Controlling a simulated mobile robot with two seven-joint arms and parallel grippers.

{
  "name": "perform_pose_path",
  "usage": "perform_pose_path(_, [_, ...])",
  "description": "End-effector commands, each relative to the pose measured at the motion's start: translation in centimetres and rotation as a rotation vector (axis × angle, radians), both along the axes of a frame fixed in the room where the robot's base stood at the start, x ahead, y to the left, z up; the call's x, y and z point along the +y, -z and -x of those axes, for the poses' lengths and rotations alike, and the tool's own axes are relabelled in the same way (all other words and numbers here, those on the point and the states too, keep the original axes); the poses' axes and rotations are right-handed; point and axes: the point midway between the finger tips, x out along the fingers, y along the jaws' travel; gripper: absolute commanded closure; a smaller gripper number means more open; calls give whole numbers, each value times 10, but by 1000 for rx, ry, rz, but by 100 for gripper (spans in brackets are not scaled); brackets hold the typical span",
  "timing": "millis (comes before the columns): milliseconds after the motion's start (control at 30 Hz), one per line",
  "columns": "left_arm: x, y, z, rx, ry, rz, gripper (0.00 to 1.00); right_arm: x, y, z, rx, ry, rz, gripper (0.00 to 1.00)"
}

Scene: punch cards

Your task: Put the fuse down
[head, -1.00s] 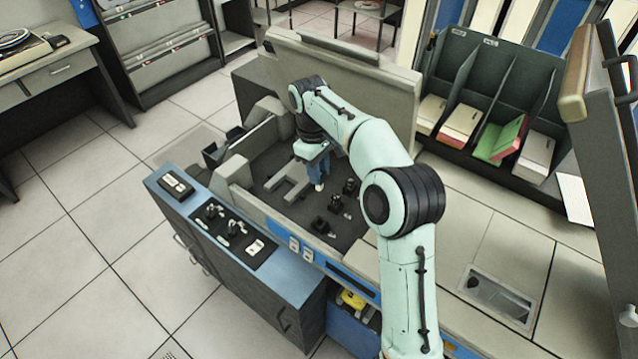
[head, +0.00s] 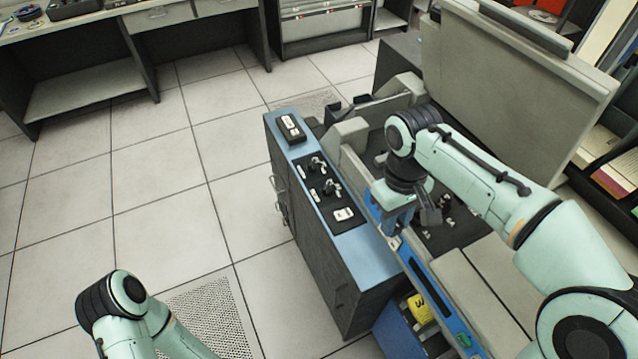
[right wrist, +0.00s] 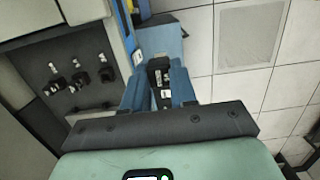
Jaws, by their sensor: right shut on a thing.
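My right gripper (head: 398,218) is shut, with its blue fingers pointing down, above the front edge of the open machine, to the right of the blue-topped cabinet (head: 352,246). In the right wrist view its two fingers (right wrist: 160,92) stand with a narrow gap between them. The black panel (head: 322,204) on the cabinet top holds several small dark and light parts. My left arm shows at the lower left; its gripper is out of view.
The machine's dark interior (right wrist: 65,60) holds several small black parts. Its raised lid (head: 520,90) stands behind my right arm. A black box with white keys (head: 290,127) sits at the cabinet's far end. Open tiled floor (head: 160,190) lies to the left.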

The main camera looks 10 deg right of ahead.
Motion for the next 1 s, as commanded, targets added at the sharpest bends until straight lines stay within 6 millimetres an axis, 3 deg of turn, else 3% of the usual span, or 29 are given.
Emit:
perform_pose_path(267, [0,6,2,1,0,0,57,9,8,10,-4,0,3,100])
perform_pose_path(367, [0,10,3,3,0,0,57,8,25,11,-1,0,3,100])
perform_pose_path(800, [0,31,9,11,0,1,57,8,139,11,1,-2,4,100])
perform_pose_path(1000, [0,34,10,11,0,-1,57,8,160,10,-3,-1,2,100])
